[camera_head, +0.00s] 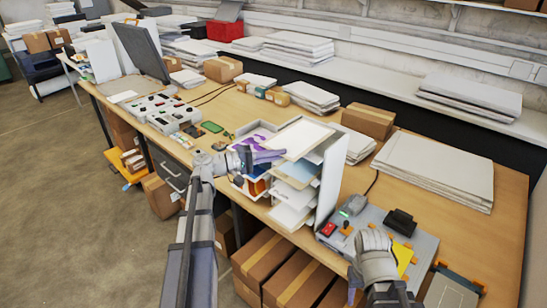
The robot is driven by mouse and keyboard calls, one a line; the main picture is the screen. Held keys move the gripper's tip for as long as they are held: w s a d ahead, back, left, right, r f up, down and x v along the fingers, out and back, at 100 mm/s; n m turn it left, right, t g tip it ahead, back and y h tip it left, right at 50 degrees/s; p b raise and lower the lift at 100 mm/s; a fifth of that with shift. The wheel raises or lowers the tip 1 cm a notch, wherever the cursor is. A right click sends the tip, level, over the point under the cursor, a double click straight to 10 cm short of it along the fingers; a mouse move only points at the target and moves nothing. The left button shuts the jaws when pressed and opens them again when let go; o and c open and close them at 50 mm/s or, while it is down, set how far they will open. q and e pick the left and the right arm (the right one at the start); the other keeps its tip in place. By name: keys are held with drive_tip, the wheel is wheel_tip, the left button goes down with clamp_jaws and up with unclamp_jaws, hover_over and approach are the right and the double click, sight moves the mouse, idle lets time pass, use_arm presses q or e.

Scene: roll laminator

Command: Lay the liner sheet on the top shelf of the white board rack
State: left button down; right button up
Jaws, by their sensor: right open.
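The white board rack (329,185) stands on the wooden bench, with several shelves holding sheets and boards. A pale sheet with a cream border (298,138), which looks like the liner sheet, lies flat at the level of the rack's top shelf.
A grey control panel (362,238) with a red button and a black part lies right of the rack. A large stack of white boards (436,168) and a cardboard box (368,120) stand behind. Several cartons (262,262) sit under the bench front.

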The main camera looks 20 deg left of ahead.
use_arm(q)
drive_tip(key=shift+w+d+f+b, duration=0.3)
drive_tip(key=shift+w+f, duration=0.1)
drive_tip(key=shift+w, duration=0.2)
drive_tip(key=shift+f+b, duration=1.55)
drive_tip(key=shift+f, duration=0.15)
drive_tip(key=c, duration=1)
unclamp_jaws()
drive_tip(key=v, duration=0.8)
